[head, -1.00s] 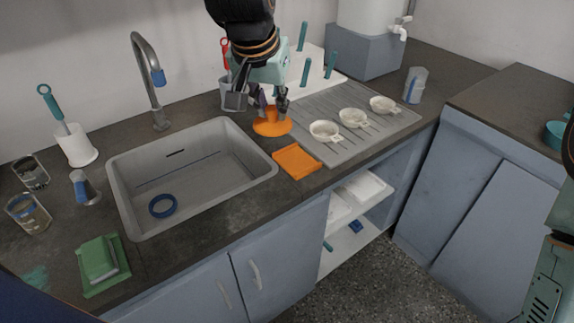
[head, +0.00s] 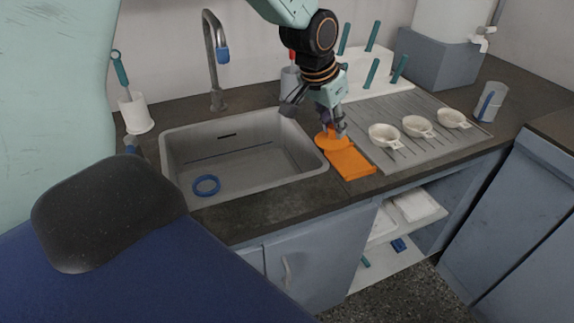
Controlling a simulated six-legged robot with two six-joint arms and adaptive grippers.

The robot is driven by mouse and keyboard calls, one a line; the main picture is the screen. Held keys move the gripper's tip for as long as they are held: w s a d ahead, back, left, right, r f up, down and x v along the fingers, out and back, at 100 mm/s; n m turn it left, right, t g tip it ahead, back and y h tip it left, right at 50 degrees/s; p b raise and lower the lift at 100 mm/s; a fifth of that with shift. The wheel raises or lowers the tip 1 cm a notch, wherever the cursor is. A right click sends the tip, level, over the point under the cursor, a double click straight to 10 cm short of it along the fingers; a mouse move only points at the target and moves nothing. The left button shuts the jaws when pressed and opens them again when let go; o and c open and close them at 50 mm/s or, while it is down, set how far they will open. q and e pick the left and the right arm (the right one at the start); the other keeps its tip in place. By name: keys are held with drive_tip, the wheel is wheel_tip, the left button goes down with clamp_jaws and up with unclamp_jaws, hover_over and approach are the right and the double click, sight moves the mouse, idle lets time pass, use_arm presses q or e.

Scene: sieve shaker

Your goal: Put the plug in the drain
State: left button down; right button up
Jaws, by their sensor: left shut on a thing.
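The drain (head: 206,185) shows as a blue ring on the floor of the grey sink (head: 275,176), to the left of the plug. My right gripper is not in view.
Several white cups (head: 384,135) stand on the drainboard (head: 420,147). The faucet (head: 212,70) rises behind the sink. My own body hides the lower left. The sink is clear besides the ring.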

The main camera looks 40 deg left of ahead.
use_arm(q)
drive_tip(key=shift+m, duration=0.3)
drive_tip(key=s+a+f+b, duration=0.1)
drive_tip(key=a+f+b, duration=0.1)
drive_tip(key=a+f, duration=0.2)
drive_tip(key=s+a+f+b, duration=0.1)
drive_tip(key=a+f, duration=0.3)
drive_tip(key=f, duration=0.5)
drive_tip(key=s+a+f+b, duration=0.1)
drive_tip(key=a+f+b, duration=0.1)
drive_tip(key=a+f, duration=0.2)
drive_tip(key=shift+a+f+b, duration=0.15)
drive_tip(key=shift+a+f, duration=0.05)
drive_tip(key=shift+f, duration=0.55)
drive_tip(key=shift+a+f+b, duration=0.15)
drive_tip(key=shift+a+f, duration=0.05)
drive_tip(key=shift+f, duration=0.5)
drive_tip(key=shift+d+f+b, duration=0.1)
drive_tip(key=shift+f+b, duration=0.2)
drive_tip(key=shift+f, duration=0.15)
wheel_tip(320, 180, down, 4)
drive_tip(key=shift+f+b, duration=0.1)
drive_tip(key=shift+b, duration=1.15)
drive_tip(key=shift+r, duration=0.2)
drive_tip(key=shift+f, duration=0.1)
